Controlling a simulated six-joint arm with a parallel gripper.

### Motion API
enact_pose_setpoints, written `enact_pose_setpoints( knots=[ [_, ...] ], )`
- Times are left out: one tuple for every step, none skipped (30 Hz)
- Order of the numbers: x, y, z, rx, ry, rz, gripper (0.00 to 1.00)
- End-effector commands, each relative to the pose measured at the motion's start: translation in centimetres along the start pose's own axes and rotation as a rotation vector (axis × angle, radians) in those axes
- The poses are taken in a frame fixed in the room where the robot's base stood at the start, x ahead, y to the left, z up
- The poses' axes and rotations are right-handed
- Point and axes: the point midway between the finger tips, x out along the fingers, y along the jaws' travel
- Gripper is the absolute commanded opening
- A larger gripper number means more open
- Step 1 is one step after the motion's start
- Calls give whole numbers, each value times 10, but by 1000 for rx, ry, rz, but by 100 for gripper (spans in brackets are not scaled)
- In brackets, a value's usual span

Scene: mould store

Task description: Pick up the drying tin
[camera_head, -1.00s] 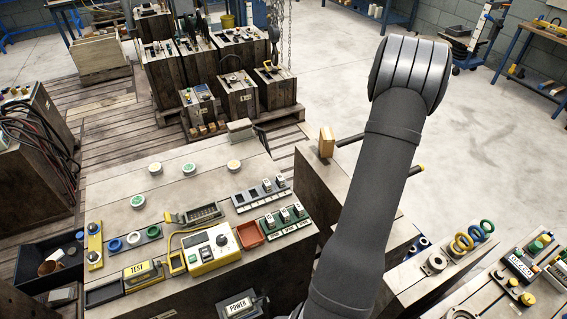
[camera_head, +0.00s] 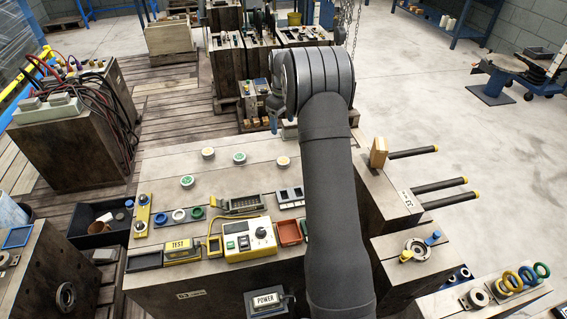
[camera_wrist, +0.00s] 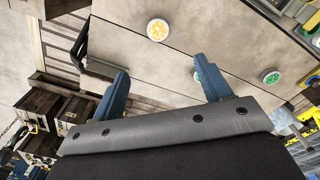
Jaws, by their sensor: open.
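Several small round tins with pale rims stand on the bench top, some with yellowish faces and some green. In the head view a yellowish tin (camera_head: 283,162), a green tin (camera_head: 239,158), another yellowish tin (camera_head: 208,153) and another green tin (camera_head: 187,181) stand apart. I cannot tell which is the drying tin. The wrist view shows a yellow-dotted tin (camera_wrist: 158,30) and two green tins (camera_wrist: 205,74) (camera_wrist: 270,77). My gripper (camera_wrist: 164,82) is open and empty, its blue fingers above the bench; the right finger overlaps a green tin in the picture. In the head view my arm partly hides it.
A yellow tester (camera_head: 248,240), a red tray (camera_head: 289,232) and a TEST box (camera_head: 182,251) lie on the front of the bench. A wooden block (camera_head: 379,152) stands at right. Wooden-sided machines (camera_head: 256,100) stand behind. The bench around the tins is mostly clear.

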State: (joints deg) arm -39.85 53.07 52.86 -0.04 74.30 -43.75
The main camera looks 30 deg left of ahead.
Motion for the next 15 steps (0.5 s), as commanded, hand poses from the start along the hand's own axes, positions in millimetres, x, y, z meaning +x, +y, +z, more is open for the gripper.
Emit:
enact_pose_setpoints(
  knots=[
    [6,-1,-1,-1,1,1,71],
    [11,-1,-1,-1,1,1,71],
    [17,-1,-1,-1,1,0,71],
    [22,-1,-1,-1,1,0,71],
    [28,0,-1,-1,1,0,71],
    [36,0,0,0,0,0,71],
    [43,0,0,0,0,0,71],
    [50,0,0,0,0,-1,71],
    [59,0,0,0,0,-1,71],
    [65,0,0,0,1,0,71],
    [72,0,0,0,0,-1,71],
    [81,0,0,0,0,0,71],
    [87,0,0,0,1,0,71],
    [93,0,0,0,1,0,71],
    [100,0,0,0,1,0,71]
  ],
)
